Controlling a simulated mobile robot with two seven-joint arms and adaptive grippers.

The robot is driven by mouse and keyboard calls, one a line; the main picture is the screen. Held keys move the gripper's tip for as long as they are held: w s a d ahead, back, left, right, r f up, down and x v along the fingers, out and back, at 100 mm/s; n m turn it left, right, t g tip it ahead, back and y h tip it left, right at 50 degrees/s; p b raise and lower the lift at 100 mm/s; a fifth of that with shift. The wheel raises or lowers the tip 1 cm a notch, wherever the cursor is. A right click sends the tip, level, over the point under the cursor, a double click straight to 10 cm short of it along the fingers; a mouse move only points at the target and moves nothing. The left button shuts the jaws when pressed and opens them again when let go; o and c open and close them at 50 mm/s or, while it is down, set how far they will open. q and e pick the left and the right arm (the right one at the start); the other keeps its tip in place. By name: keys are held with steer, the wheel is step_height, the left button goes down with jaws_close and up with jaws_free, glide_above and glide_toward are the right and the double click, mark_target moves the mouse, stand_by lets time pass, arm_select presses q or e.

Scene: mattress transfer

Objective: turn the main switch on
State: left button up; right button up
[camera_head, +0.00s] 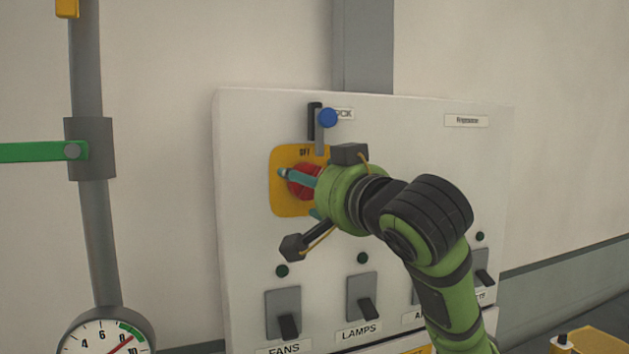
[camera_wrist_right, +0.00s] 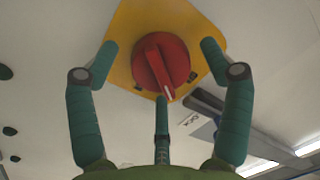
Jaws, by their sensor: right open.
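The main switch is a red rotary knob (camera_head: 303,181) on a yellow plate (camera_head: 280,204) marked OFF at its top, on the white panel. In the right wrist view the red knob (camera_wrist_right: 161,67) has a raised grip bar with a white mark at its lower end. My right gripper (camera_head: 299,193) is at the knob, partly covering it in the head view. In the wrist view its teal fingers (camera_wrist_right: 160,52) are spread open on both sides of the knob, with a third finger below. Whether any finger touches the knob I cannot tell. My left gripper is not in view.
A lever with a blue ball (camera_head: 327,118) stands just above the yellow plate, close to my wrist. Below are toggle switches, including FANS (camera_head: 283,306) and LAMPS (camera_head: 362,290). A pipe with a green handle (camera_head: 35,151) and a gauge (camera_head: 106,336) are at left.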

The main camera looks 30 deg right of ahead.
steer(key=c, duration=0.9)
steer(key=shift+c, duration=1.3)
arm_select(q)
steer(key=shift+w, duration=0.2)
